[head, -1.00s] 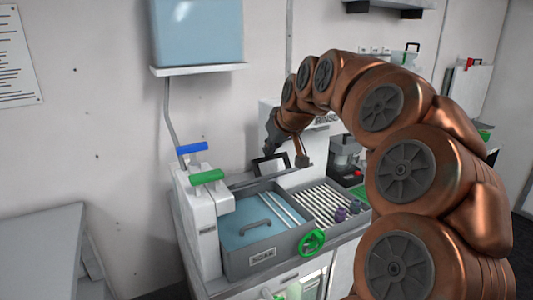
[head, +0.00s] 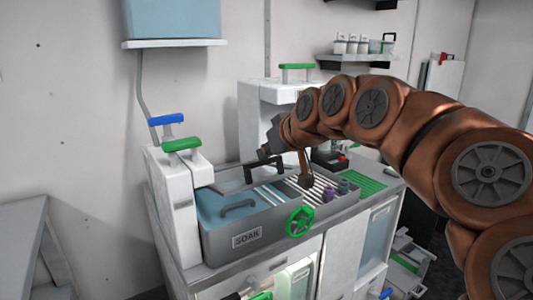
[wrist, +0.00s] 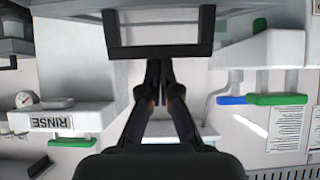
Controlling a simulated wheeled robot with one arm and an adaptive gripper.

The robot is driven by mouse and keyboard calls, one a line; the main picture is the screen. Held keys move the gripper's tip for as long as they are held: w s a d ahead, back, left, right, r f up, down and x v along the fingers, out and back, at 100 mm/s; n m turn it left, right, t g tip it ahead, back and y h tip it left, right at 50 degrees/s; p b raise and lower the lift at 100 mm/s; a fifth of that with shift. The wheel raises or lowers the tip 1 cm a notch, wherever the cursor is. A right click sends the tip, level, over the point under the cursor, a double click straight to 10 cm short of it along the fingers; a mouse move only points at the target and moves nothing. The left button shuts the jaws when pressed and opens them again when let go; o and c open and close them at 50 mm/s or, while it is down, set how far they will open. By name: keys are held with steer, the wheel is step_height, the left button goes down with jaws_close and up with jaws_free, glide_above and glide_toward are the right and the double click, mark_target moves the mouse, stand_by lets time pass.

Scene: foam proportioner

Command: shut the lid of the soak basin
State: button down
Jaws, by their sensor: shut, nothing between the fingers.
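The soak basin (head: 240,240) is a grey box labelled SOAK, with blue liquid and a small dark handle (head: 238,207) inside it. Its lid, a grey panel (head: 228,184) with a black bar handle (head: 264,169), shows at the basin's back edge, not covering the blue liquid. The lid's exact tilt is hard to tell. My gripper (head: 264,153) is at that black handle, close above or behind it. In the wrist view the shut fingertips (wrist: 160,70) point towards the black handle (wrist: 158,51), with nothing between them. Whether they touch it is unclear.
White posts with a blue lever (head: 166,119) and a green lever (head: 182,145) stand left of the basin. A slatted rack with purple items (head: 329,193) lies to its right. A green wheel (head: 300,221) is on the front. A RINSE label (wrist: 51,123) shows in the wrist view.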

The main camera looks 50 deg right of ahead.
steer(key=shift+s+f, duration=0.1)
steer(key=shift+f, duration=0.15)
stand_by(0.4)
